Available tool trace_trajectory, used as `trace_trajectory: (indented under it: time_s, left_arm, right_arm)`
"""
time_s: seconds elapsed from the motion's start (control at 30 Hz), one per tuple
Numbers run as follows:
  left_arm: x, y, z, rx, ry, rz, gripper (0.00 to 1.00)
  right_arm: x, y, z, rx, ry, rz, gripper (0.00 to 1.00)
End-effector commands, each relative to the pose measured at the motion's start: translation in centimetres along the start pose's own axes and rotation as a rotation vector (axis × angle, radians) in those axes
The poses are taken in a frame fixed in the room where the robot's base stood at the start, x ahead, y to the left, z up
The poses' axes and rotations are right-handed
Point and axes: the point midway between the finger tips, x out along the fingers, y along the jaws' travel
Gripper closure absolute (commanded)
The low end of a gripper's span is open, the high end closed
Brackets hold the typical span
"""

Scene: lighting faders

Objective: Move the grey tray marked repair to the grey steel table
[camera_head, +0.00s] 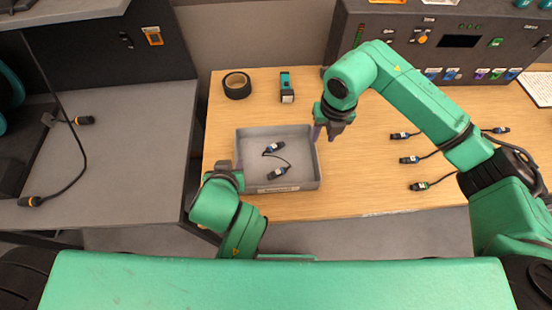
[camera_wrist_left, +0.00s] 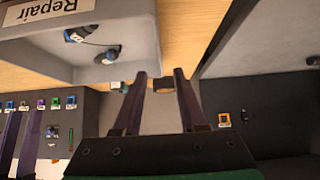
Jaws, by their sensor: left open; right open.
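The grey tray (camera_head: 308,165) lies on the wooden table, with a label on its front wall. That label reads "Repair" in the left wrist view, where the tray (camera_wrist_left: 130,40) fills the upper left. A short black cable with blue-marked ends (camera_head: 275,160) lies in the tray. My left gripper (camera_head: 236,168) is open at the tray's left wall; its fingers (camera_wrist_left: 160,75) show nothing between them. My right gripper (camera_head: 325,132) is open at the tray's right wall, near the back corner. I cannot tell if either touches. The grey steel table (camera_head: 130,150) stands at the left.
A black tape roll (camera_head: 237,85) and a teal and black device (camera_head: 286,86) stand behind the tray. Several short cables (camera_head: 412,159) lie to the right. A control console (camera_head: 450,45) stands at the back. An orange-ended cable (camera_head: 80,165) lies on the steel table's left part.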

Motion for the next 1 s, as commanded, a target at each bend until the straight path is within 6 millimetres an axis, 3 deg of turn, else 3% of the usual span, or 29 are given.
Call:
trace_trajectory:
  time_s: [0.5,0.7,0.93,0.97,1.0]
  left_arm:
    - [10.0,0.0,-0.1,0.002,0.000,-0.001,0.59]
    - [11.6,-0.1,0.0,-0.001,-0.001,-0.001,0.59]
    - [11.6,-0.1,0.0,-0.001,-0.001,-0.001,0.59]
    - [11.6,-0.1,0.0,0.000,-0.001,-0.001,0.66]
    - [11.6,-0.1,0.0,0.000,-0.001,-0.001,0.82]
  right_arm:
    - [10.0,0.1,-0.1,-0.001,0.002,0.003,0.59]
    - [11.6,0.1,-0.1,-0.002,0.001,0.002,0.59]
    - [11.6,0.1,0.0,-0.003,0.000,0.002,0.59]
    - [11.6,0.1,0.0,-0.003,0.000,0.002,0.66]
    - [11.6,0.1,0.0,-0.003,0.000,0.002,0.82]
